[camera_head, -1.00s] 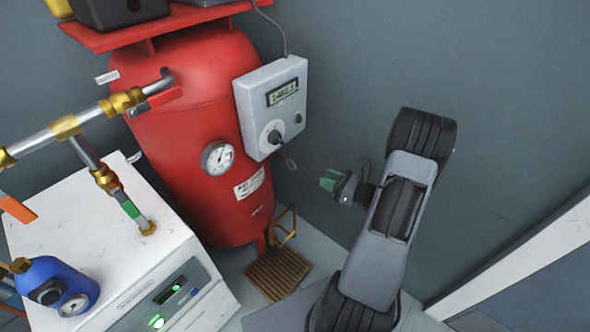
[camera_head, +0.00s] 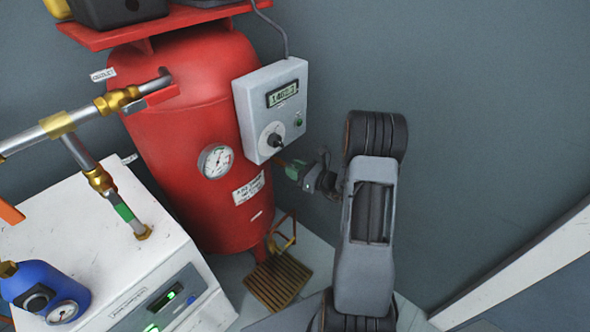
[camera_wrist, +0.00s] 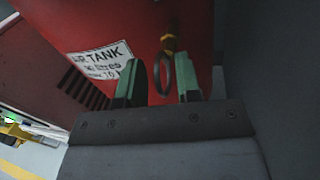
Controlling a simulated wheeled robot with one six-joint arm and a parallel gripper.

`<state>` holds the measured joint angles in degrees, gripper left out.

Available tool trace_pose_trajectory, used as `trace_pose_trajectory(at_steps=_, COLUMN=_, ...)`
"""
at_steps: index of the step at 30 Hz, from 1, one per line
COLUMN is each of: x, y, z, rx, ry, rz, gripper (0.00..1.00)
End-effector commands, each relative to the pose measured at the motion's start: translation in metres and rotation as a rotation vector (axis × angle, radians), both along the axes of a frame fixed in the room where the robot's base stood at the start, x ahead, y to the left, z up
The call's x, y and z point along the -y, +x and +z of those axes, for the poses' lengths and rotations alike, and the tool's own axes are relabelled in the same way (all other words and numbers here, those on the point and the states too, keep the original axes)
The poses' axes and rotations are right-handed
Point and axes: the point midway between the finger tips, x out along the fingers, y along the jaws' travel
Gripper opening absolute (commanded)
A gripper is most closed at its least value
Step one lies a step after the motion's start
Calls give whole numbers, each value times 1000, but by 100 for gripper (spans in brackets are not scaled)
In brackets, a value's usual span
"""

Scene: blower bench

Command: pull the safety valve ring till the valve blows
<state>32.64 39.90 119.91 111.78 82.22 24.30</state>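The red air tank (camera_head: 190,130) stands against the wall, with a round gauge (camera_head: 216,161) on its front. In the wrist view, the brass safety valve (camera_wrist: 168,43) sticks out of the tank (camera_wrist: 135,25), and a dark ring (camera_wrist: 162,76) hangs below it. My gripper (camera_wrist: 160,68) is open, with one green finger on each side of the ring and gaps visible beside it. In the head view, my gripper (camera_head: 290,169) is at the tank's right side, just below the control box. The ring cannot be made out there.
The grey control box (camera_head: 270,108) hangs close above my gripper. A white machine (camera_head: 90,230) with brass pipes (camera_head: 60,125) and a blue regulator (camera_head: 45,282) stands at left. A brown grating (camera_head: 277,278) lies below the tank. The wall at right is clear.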

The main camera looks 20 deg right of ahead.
Motion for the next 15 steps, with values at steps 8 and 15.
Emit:
trace_pose_trajectory(at_steps=8, x=0, y=0, z=0, rx=0, ry=0, rz=0, gripper=25)
trace_pose_trajectory(at_steps=15, x=0, y=0, z=0, rx=0, ry=0, rz=0, gripper=2)
